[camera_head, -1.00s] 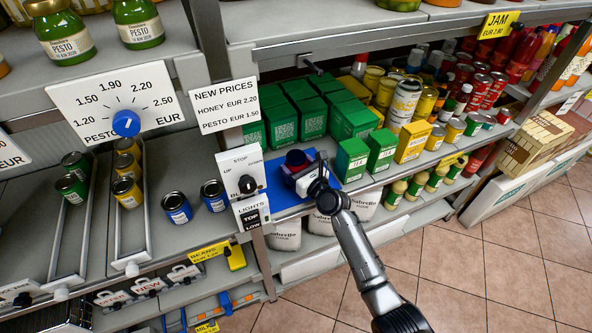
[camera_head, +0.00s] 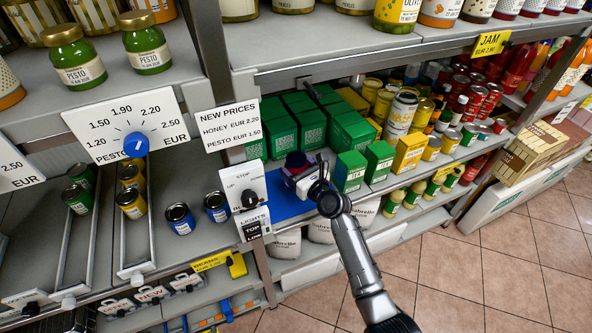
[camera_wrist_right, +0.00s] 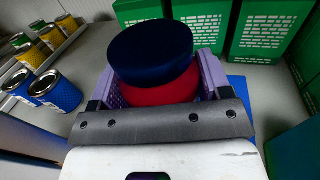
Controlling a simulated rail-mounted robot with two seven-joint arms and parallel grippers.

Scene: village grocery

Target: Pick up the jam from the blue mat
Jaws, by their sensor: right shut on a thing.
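The jam jar, with a dark blue lid (camera_head: 296,160) and red contents, is between the fingers of my right gripper (camera_head: 299,173). In the right wrist view the lid (camera_wrist_right: 152,52) and the red part (camera_wrist_right: 160,95) show between the purple fingers, which are shut on the jar. The blue mat (camera_head: 285,205) lies on the shelf under and in front of the jar. Its edge also shows at the right of the wrist view (camera_wrist_right: 238,84). The jar's base is hidden, so its exact height above the mat is hard to tell. My left gripper is not in view.
Green boxes (camera_head: 312,128) stand close behind the jar. Green tea boxes (camera_head: 350,172) stand to its right. The STOP switch panel (camera_head: 243,192) is at the left of the mat. Blue-labelled cans (camera_head: 217,207) stand farther left. An upper shelf (camera_head: 330,40) overhangs behind.

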